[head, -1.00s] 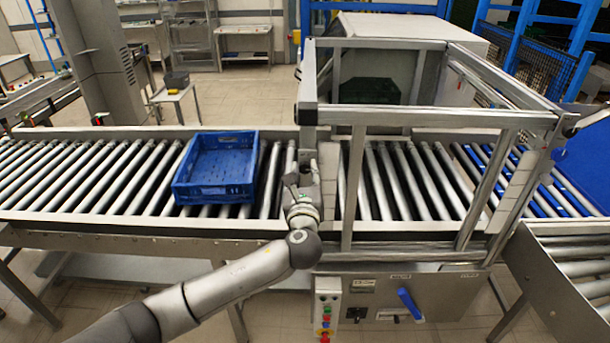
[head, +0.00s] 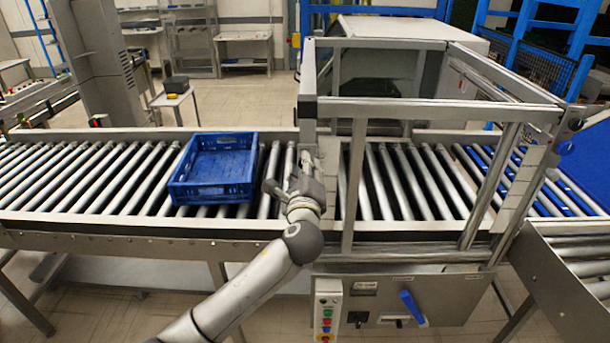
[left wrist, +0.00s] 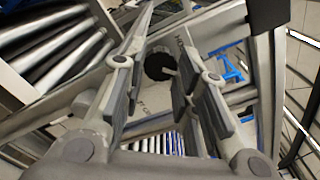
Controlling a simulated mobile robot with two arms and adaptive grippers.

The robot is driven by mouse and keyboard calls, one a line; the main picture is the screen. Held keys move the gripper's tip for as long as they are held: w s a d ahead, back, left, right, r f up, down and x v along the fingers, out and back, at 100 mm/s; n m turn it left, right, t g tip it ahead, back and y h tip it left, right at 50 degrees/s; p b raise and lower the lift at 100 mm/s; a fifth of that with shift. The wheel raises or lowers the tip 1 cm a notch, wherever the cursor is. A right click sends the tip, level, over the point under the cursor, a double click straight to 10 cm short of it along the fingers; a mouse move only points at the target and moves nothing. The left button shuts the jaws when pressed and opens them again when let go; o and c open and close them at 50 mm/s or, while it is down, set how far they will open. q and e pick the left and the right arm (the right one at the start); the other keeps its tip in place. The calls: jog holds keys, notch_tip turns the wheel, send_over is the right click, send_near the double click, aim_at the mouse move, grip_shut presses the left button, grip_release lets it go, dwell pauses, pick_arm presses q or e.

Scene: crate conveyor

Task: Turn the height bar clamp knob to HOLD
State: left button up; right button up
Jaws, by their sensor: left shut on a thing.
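The height bar clamp knob (left wrist: 157,67) is a dark round knob in the left wrist view, between my left gripper's fingers. My left gripper (left wrist: 160,45) is shut on the knob. In the head view my left gripper (head: 294,173) is at the left post of the metal frame (head: 308,107), and the knob is hidden behind it there. My right gripper is not in view.
A blue crate (head: 213,196) sits on the rollers just left of my left gripper. Below the frame are a control box with coloured buttons (head: 327,312) and a panel with a blue lever (head: 412,306). The rollers left of the crate are clear.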

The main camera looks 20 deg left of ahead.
pick_arm(q)
jog(key=shift+n+b, duration=2)
jog(key=shift+n, duration=2.7)
jog(key=o, duration=1)
jog(key=shift+o, duration=0.2)
jog(key=v, duration=1.2)
jog(key=shift+r, duration=0.1)
